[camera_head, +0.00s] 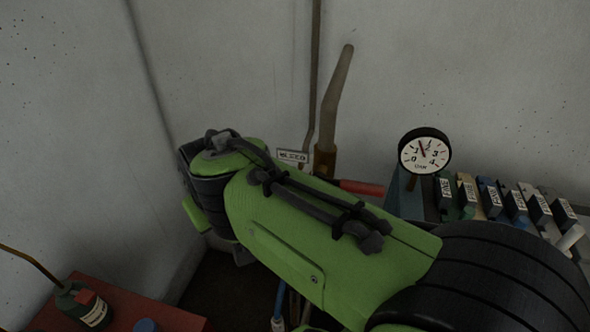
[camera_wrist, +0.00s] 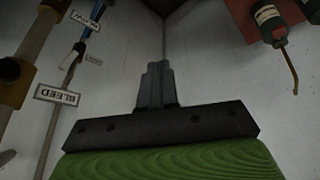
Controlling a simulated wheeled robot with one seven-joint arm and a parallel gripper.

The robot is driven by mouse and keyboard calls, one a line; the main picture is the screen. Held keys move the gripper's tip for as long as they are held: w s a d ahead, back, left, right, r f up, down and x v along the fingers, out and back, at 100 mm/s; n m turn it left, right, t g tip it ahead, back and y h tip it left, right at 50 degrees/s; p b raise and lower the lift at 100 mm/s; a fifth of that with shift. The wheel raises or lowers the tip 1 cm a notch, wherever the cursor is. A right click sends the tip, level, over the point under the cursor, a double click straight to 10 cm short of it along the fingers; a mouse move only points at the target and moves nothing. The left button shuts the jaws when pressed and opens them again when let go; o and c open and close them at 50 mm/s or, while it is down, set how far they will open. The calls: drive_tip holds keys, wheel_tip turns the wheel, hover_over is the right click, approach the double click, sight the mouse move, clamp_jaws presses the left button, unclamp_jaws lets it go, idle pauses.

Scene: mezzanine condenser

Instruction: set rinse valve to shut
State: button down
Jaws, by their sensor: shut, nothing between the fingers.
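My gripper (camera_wrist: 158,72) shows in the wrist view with its fingers together and nothing between them. It points at a bare wall corner and touches nothing that I can see. No valve can be surely read as the rinse valve. In the wrist view, a blue-handled part (camera_wrist: 96,12) at the upper left is beside a white tag (camera_wrist: 82,19) that I cannot read surely. Below it is a tag reading BLEED (camera_wrist: 57,95). In the head view, a red lever handle (camera_head: 361,188) sticks out behind my green arm, which hides its base and my fingertips.
A brass-collared pipe (camera_head: 325,160) rises along the wall. A round gauge (camera_head: 424,152) and several labelled blocks (camera_head: 467,195) stand at the right. A green oil can (camera_head: 82,303) stands on a red surface (camera_head: 150,311) at the lower left. The wall above is clear.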

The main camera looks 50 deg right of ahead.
drive_tip(key=w+d+f+m+g+h+b, duration=0.1)
drive_tip(key=w+d+f+g+h+b, duration=0.1)
drive_tip(key=w+d+f+h, duration=0.55)
drive_tip(key=w+d+f+g+h+b, duration=0.25)
drive_tip(key=w+d+f, duration=0.2)
drive_tip(key=d, duration=0.55)
drive_tip(key=w+d+f+m+g+h+b, duration=0.1)
drive_tip(key=w+d+f+g+h+b, duration=0.25)
drive_tip(key=w+d+f, duration=0.35)
drive_tip(key=s+d+p, duration=0.1)
drive_tip(key=s+d, duration=0.2)
drive_tip(key=d, duration=0.3)
drive_tip(key=s+d+f+p, duration=0.1)
drive_tip(key=s+d, duration=0.2)
drive_tip(key=d, duration=0.4)
drive_tip(key=shift+f+t, duration=0.3)
drive_tip(key=shift+s, duration=0.15)
